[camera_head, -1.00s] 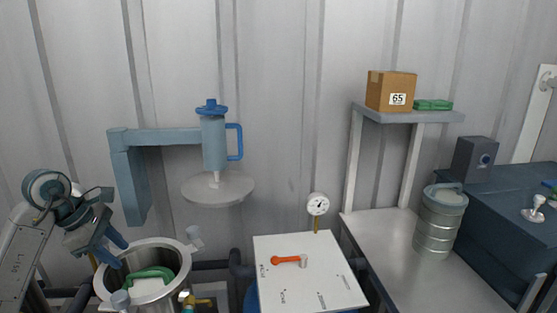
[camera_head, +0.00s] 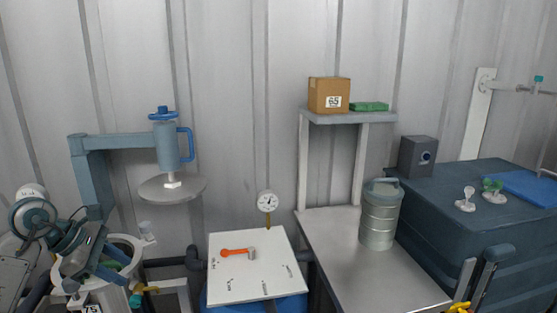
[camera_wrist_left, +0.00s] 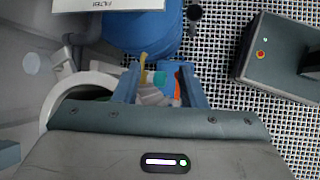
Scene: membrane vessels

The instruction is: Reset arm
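My left gripper (camera_head: 98,258) is at the lower left in the head view, over the near left part of an open metal vessel (camera_head: 137,248). Its two blue fingers are spread with nothing between them. In the left wrist view the fingers (camera_wrist_left: 159,80) also stand apart; grey, teal and orange fittings show beyond the gap, apparently lower down. Part of the vessel's white rim (camera_wrist_left: 62,98) shows left of the fingers. A green item (camera_head: 117,254) inside the vessel is partly hidden by the gripper.
A round lid (camera_head: 172,190) hangs from a blue swing arm (camera_head: 120,142) above the vessel. A white board (camera_head: 235,279) holds an orange-handled tool (camera_head: 238,252). A metal canister (camera_head: 378,222) stands on the steel bench (camera_head: 345,262). A blue tank (camera_head: 470,230) is at the right.

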